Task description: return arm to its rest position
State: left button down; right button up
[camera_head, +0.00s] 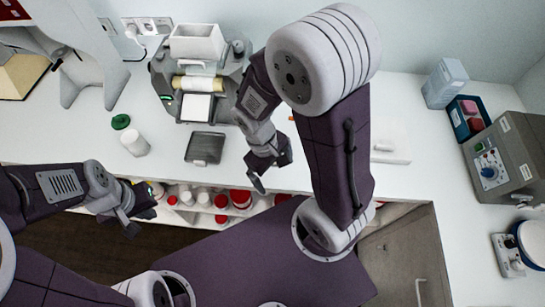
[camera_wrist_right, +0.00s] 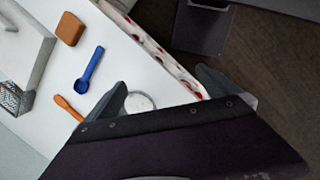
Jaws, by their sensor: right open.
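My right gripper (camera_head: 268,172) hangs over the front edge of the white counter in the head view, with the dark purple arm bent above it. In the right wrist view the right gripper (camera_wrist_right: 165,85) has its two grey fingers spread apart with nothing held between them. My left gripper (camera_head: 135,212) is at the lower left in the head view, in front of the counter's shelf. Its fingertips are small and dark there, and I cannot tell how far apart they are.
The counter (camera_wrist_right: 112,45) holds a blue spoon (camera_wrist_right: 90,68), an orange utensil (camera_wrist_right: 68,108) and a brown block (camera_wrist_right: 70,28). A grey machine (camera_head: 197,85), a dark tray (camera_head: 205,147) and a white jar (camera_head: 134,142) stand behind. Red-and-white containers (camera_head: 241,198) fill the shelf below.

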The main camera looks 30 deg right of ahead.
pick_arm(q)
jog(key=shift+s+a+f+b, duration=0.15)
jog(key=shift+s+f+b, duration=0.05)
jog(key=shift+f+b, duration=0.4)
pick_arm(e)
jog(key=shift+w+d+r+m+t+y, duration=0.15)
jog(key=shift+w+r+m+t+y, duration=0.25)
jog(key=shift+m, duration=0.4)
jog(key=shift+w+d+r+m+t+y, duration=0.15)
jog(key=shift+w+d+m+t+y, duration=0.1)
jog(key=shift+m+t, duration=0.45)
jog(key=shift+w+d+r+m+t+y, duration=0.1)
jog(key=shift+w+r+m+t+y, duration=0.25)
jog(key=shift+m, duration=0.55)
